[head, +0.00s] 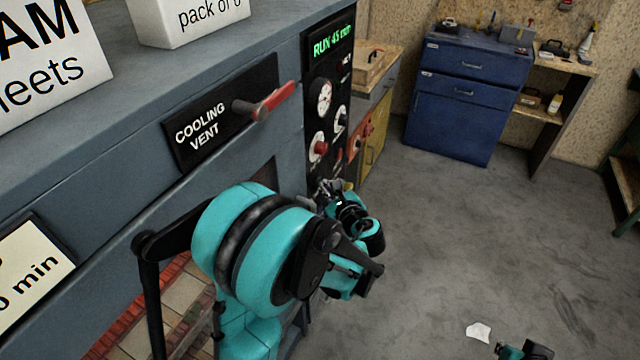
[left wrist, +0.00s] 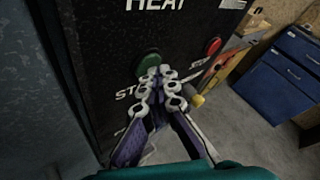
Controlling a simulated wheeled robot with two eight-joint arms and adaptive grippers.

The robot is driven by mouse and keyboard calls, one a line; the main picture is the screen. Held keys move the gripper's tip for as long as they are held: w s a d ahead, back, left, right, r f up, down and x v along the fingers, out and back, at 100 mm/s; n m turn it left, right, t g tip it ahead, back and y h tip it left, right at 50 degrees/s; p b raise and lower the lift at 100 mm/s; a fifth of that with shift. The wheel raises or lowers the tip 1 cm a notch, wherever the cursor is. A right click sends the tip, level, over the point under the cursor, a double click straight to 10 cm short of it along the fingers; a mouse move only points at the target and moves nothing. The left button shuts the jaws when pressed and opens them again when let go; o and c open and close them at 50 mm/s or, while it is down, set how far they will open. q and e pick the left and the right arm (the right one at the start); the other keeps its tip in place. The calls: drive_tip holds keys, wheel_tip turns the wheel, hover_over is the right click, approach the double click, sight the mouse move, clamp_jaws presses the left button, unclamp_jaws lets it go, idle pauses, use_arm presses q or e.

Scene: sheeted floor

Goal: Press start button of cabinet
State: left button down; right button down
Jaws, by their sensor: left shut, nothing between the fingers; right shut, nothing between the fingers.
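The grey-blue cabinet (head: 100,120) fills the left of the head view, with a black control panel (head: 318,72) at its right end. In the left wrist view, a green button (left wrist: 147,61) sits on the black panel, beside partly hidden lettering beginning "ST". A red button (left wrist: 213,46) is further right. My left gripper (left wrist: 160,72) is shut and empty, its tips right at the green button's lower right edge; I cannot tell whether they touch. In the head view the left gripper (head: 325,188) is beside the lower panel, and the button is hidden. My right gripper (head: 523,350) is at the bottom edge, mostly cut off.
A red-handled cooling vent lever (head: 268,104) sticks out of the cabinet front. Panel knobs and dials (head: 323,97) are above my left gripper. A blue drawer cabinet (head: 462,95) stands at the back.

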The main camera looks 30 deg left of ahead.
use_arm(q)
drive_tip(key=shift+d, duration=0.1)
idle(0.3)
drive_tip(key=shift+d, duration=0.7)
drive_tip(key=shift+w+d+b, duration=0.15)
drive_tip(key=shift+d+b, duration=0.15)
drive_tip(key=shift+d, duration=2.2)
drive_tip(key=shift+a, duration=0.1)
drive_tip(key=s+d+n+g+h, duration=0.1)
drive_tip(key=s+d+n+h, duration=0.3)
drive_tip(key=s+n, duration=0.6)
drive_tip(key=s+d+n+g+h, duration=0.1)
drive_tip(key=s+d+n+h, duration=0.3)
drive_tip(key=s+n+h, duration=0.3)
drive_tip(key=s+n, duration=0.3)
drive_tip(key=s, duration=0.1)
drive_tip(key=shift+s+f, duration=0.25)
drive_tip(key=shift+s, duration=0.05)
